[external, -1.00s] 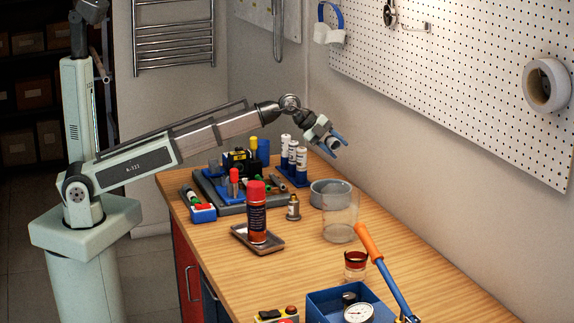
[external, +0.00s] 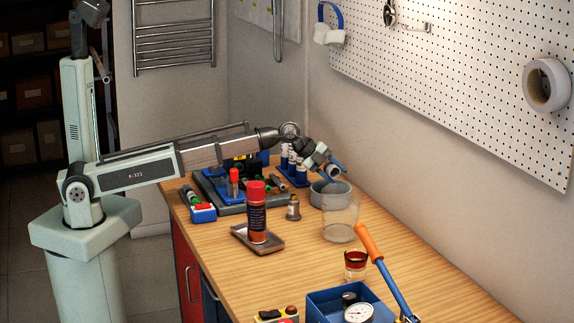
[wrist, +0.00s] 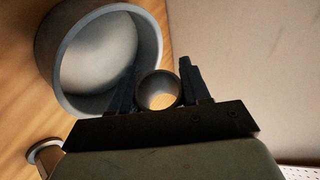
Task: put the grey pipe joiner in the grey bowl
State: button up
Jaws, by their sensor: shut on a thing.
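The grey bowl (external: 330,197) stands on the bench toward the wall, behind a clear glass. In the wrist view the bowl (wrist: 66,62) is at the upper left and looks empty where its inside shows. My gripper (external: 337,172) is low over the bowl's far side in the external view. In the wrist view my gripper (wrist: 160,88) is shut on the grey pipe joiner (wrist: 146,80), a short ring seen end-on between the fingers. The joiner appears beside the bowl's rim in that view; I cannot tell its exact height above it.
A clear glass (external: 341,222) stands in front of the bowl. A small metal fitting (external: 293,208) and a red spray can (external: 257,212) on a tray are to the left. Blue racks with white-capped tubes stand behind. The wall is close on the right.

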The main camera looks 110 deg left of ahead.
jog(key=shift+f, duration=1.65)
jog(key=o, duration=1.1)
jog(key=shift+r, duration=3.55)
